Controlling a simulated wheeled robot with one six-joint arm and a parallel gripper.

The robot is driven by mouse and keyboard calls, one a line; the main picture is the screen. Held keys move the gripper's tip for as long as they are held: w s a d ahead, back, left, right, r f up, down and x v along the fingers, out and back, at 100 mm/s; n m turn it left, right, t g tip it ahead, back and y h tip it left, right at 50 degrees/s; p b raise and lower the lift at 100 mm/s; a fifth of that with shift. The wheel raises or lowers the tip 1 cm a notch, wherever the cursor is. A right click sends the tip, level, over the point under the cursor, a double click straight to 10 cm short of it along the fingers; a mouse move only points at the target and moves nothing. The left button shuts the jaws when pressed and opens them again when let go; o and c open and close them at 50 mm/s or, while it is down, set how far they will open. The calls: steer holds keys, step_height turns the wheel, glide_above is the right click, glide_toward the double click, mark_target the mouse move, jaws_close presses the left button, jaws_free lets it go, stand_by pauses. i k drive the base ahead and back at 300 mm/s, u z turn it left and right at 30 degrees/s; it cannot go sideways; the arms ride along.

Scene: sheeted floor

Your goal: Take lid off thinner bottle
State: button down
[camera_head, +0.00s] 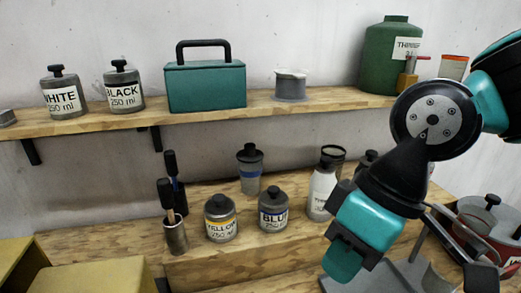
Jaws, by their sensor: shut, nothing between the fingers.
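A large green bottle (382,60) stands at the right end of the upper shelf, with a white label that seems to begin with "THINN" and a green top. A smaller white bottle (322,192) with a dark cap (328,161) stands on the lower bench; its small label is too blurred to read. My gripper (343,264) hangs at lower right, in front of and below the white bottle, apart from the green one. It points down to the left, shut and empty. My arm hides part of the bench behind it.
White and black paint jars, a teal box (205,84) and a grey cup (290,86) stand on the upper shelf (215,118). Yellow (221,218) and blue (273,209) jars and a brush cup (175,236) stand left of my gripper.

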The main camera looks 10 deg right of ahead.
mark_target(326, 166)
steer(key=u, duration=1.25)
steer(key=k, duration=0.75)
steer(key=z, duration=0.7)
steer(key=i, duration=0.45)
steer(key=u, duration=0.05)
